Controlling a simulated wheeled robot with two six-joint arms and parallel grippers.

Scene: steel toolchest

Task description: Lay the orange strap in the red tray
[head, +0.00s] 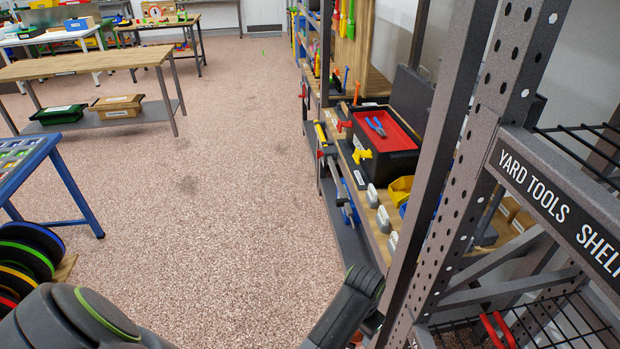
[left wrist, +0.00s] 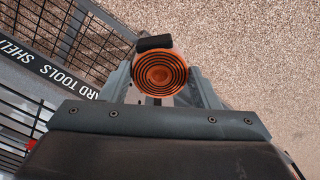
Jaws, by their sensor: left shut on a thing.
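The orange strap (left wrist: 161,73) is a coiled roll with dark spiral lines and a black piece at its top edge, in the left wrist view. My left gripper (left wrist: 162,84) is shut on it, a finger on each side, and holds it above the speckled floor. The red tray (head: 397,137) is the shallow red top of a black toolchest in the head view, with blue pliers (head: 376,127) lying in it. The strap and both gripper tips are out of the head view. My right gripper is in neither view.
The toolchest stands on a wooden shelf bench (head: 372,215) with yellow bins, red clamps and grey-white blocks at its edge. The steel YARD TOOLS shelf (head: 560,200) rises close on the right. The speckled floor (head: 230,170) is clear in the middle.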

